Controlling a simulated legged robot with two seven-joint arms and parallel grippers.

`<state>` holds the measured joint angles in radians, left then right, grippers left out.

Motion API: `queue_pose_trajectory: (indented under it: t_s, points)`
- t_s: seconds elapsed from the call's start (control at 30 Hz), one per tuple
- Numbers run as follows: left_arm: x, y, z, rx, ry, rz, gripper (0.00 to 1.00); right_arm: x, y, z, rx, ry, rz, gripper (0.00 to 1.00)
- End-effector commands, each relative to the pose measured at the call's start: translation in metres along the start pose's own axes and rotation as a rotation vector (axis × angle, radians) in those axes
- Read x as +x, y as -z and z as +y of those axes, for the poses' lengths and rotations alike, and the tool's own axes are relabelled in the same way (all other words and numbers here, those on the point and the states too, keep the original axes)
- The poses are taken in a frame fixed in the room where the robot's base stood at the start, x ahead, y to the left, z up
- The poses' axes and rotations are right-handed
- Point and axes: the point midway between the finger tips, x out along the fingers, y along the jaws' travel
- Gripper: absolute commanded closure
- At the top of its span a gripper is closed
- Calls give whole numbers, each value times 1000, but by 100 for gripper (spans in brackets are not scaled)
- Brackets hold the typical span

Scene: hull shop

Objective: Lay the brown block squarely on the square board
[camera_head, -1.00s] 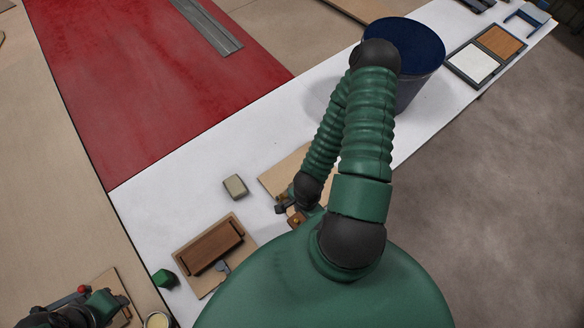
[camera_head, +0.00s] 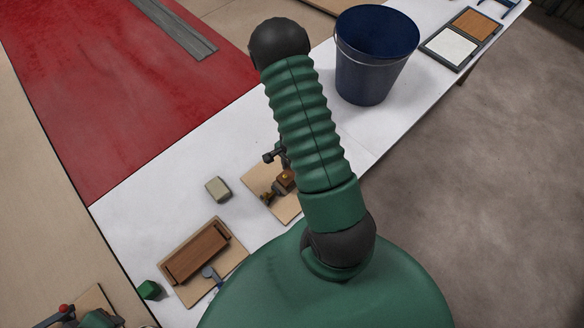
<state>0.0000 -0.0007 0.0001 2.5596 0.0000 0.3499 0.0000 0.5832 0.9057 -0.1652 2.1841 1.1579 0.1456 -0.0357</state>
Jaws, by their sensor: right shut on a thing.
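A pale tan square board (camera_head: 284,211) lies on the white bench top, partly hidden behind my right arm. My right gripper (camera_head: 274,176) shows only in part beside that arm. It is shut on the brown block (camera_head: 285,183), a small dark-brown piece over the board. Much of the block is hidden by the gripper and arm. I cannot tell whether it touches the board or how squarely it is turned. My left gripper is not in view.
A brown box (camera_head: 194,251) sits on another tan board, with a grey tool (camera_head: 210,273) beside it. A beige block (camera_head: 218,189), green block (camera_head: 149,290) and blue bucket (camera_head: 366,75) stand nearby. Clear white bench lies between boards and bucket.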

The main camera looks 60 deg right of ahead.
Motion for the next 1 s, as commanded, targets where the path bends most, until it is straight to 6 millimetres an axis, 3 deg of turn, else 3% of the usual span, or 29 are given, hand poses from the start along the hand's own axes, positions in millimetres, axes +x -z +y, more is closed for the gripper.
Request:
queue_pose_trajectory:
  t_s: [0.07,0.2,0.27,0.57,0.6,0.77,1.0]
  points:
    - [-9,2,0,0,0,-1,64,-2,6,-7,-3,-2,2,100]
    - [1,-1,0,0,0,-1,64,30,6,-6,3,-2,-1,100]
    - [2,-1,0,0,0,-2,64,36,6,-6,2,-2,-1,100]
    - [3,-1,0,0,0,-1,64,40,7,-7,-1,-1,1,100]
    - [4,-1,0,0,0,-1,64,40,6,-7,-1,-1,0,54]
    - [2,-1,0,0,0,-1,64,39,6,-7,-1,-1,1,33]
    - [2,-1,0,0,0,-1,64,39,6,-7,0,-1,1,33]
